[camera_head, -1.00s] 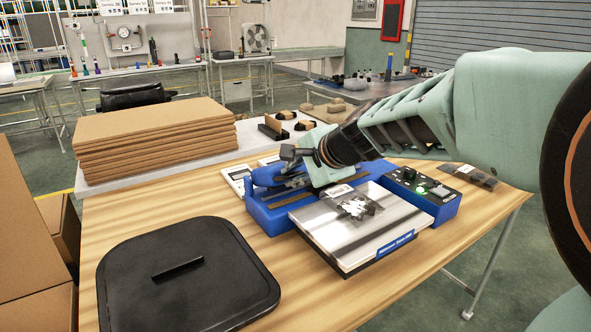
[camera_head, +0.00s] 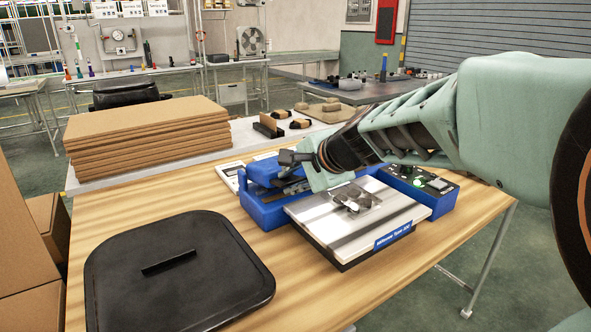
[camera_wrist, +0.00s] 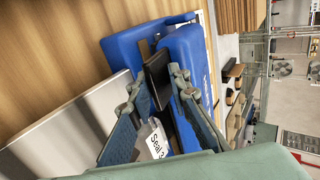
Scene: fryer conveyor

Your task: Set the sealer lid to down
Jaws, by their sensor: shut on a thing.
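The sealer (camera_head: 268,212) stands on the wooden table, with a blue body and a flat metal tray (camera_head: 335,228) in front. Its blue lid (camera_head: 262,172) shows at the back left, partly hidden by my gripper (camera_head: 296,167). In the wrist view, my gripper (camera_wrist: 157,88) has its fingers on either side of a dark bar (camera_wrist: 157,78) between blue parts of the sealer, and is shut on this part of the lid. The exact contact is partly hidden.
A black lid with a ridge handle (camera_head: 175,285) lies at the front left. A cardboard stack (camera_head: 145,140) stands behind it. The control box (camera_head: 425,188) with a lit green button is right of the sealer, under my arm. Bare wood lies left of the sealer.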

